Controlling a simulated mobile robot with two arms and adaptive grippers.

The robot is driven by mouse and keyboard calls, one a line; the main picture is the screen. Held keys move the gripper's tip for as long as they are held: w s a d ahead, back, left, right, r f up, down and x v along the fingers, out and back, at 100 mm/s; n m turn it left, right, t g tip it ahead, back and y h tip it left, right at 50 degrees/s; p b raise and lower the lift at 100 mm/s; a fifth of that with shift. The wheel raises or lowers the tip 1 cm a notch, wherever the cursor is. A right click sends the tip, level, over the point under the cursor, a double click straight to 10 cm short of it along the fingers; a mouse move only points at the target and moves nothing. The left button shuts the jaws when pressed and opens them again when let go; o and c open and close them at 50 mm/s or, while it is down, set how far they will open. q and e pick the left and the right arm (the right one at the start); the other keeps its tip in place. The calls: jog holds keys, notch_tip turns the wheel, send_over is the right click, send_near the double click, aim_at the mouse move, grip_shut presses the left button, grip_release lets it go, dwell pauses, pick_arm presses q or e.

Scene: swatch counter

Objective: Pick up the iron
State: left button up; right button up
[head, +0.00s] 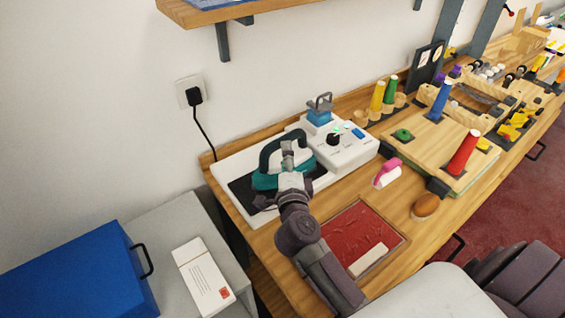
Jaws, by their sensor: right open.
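The iron (263,180) has a teal body and a dark handle. It sits on the dark pad of a white station (229,168) at the left end of the wooden counter. My right gripper (288,150) is at the near side of the handle, overlapping it in the head view. It is open. Whether its fingers are around the handle or only in front of it, I cannot tell. My arm hides part of the iron and pad. My left gripper is not in view.
A white control box (352,152) with a knob stands right beside the iron. A red framed panel (345,228), a pink-handled brush (387,173) and a brown oval object (425,205) lie nearer. Thread cones (463,153) stand to the right. A shelf (225,10) hangs above.

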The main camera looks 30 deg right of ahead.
jog(key=shift+w+d, duration=0.15)
jog(key=shift+w, duration=0.15)
jog(key=shift+w+d+r+p, duration=0.2)
jog(key=shift+w+r+p, duration=0.15)
jog(key=shift+w, duration=0.45)
jog(key=x, duration=0.3)
jog(key=shift+w+a, duration=0.1)
jog(key=shift+w, duration=0.1)
jog(key=shift+w+f, duration=0.1)
jog(key=shift+w, duration=0.05)
jog(key=shift+c, duration=1)
grip_shut()
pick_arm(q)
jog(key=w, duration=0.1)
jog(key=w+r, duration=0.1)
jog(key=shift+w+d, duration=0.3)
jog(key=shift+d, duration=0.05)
pick_arm(e)
jog(key=shift+r, duration=0.25)
